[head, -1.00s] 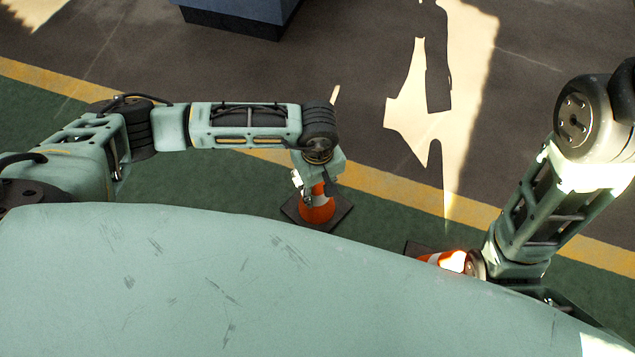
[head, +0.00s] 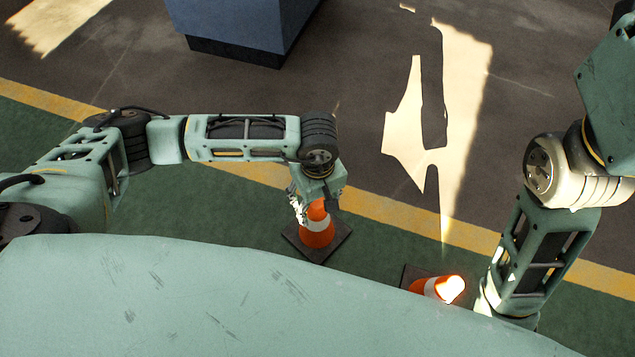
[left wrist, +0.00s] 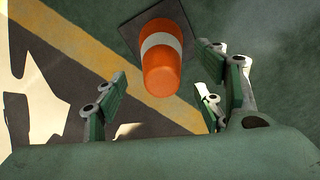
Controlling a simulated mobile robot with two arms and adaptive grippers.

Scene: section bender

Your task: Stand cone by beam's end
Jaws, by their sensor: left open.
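An orange cone (head: 316,232) with a white band and dark square base stands upright on the green floor in the head view. It also shows in the left wrist view (left wrist: 163,66). My left gripper (head: 312,205) is at the cone's top, open; its fingers show on both sides of the cone's upper end in the left wrist view (left wrist: 163,108), with gaps. A second orange-and-white cone (head: 428,288) appears to lie on its side to the right, tip toward the right. My right arm reaches down near it; its gripper is hidden behind my body. I cannot make out a beam.
A yellow line (head: 384,208) separates the green floor from the dark floor (head: 330,110) beyond. A blue-grey block (head: 235,28) stands at the top. Sunlit patches (head: 462,120) lie on the dark floor. The floor between the block and the line is clear.

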